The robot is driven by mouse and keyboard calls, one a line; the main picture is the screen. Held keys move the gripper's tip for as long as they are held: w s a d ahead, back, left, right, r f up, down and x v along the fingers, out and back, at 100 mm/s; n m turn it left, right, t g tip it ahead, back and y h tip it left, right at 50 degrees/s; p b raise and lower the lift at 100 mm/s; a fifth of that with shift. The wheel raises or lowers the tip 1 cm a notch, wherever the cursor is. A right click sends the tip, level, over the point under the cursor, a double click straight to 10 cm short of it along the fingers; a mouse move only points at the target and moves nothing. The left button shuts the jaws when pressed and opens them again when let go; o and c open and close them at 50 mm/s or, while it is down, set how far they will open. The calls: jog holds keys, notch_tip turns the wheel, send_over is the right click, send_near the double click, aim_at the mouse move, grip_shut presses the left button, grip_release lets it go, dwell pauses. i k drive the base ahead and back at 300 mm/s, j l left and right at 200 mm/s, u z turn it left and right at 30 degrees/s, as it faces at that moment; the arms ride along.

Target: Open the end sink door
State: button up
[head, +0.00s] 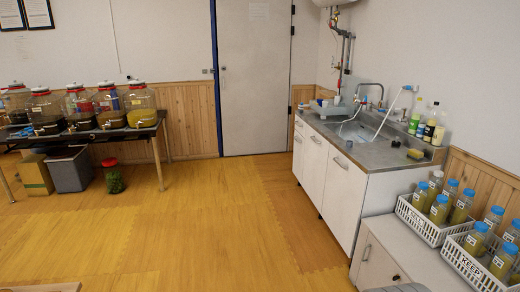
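The sink cabinet (375,156) stands along the right wall, with a grey metal top and a sink basin. Its white front has a near door (342,194), a middle door (314,168) and a narrow far door (298,152). All of them look shut. Each has a small metal handle near its top; the near door's handle (341,161) shows most clearly. My gripper is not in view. A grey rounded part at the bottom edge may be mine, but too little of it shows to tell.
Orange floor mats (200,225) lie clear before the cabinet. A low white cabinet (378,262) stands nearer on the right, with baskets (425,229) of bottles. A table (85,133) with tapped jars stands at left. A closed grey room door (253,80) is at the back.

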aim_at(346, 184)
jog(key=i+j, duration=0.1)
jog(key=i, duration=1.4)
jog(key=i+z, duration=0.25)
jog(key=i, duration=1.25)
jog(key=i+l+z, duration=0.15)
jog(key=i, duration=0.35)
jog(key=i+l+z, duration=0.15)
jog(key=i, duration=0.4)
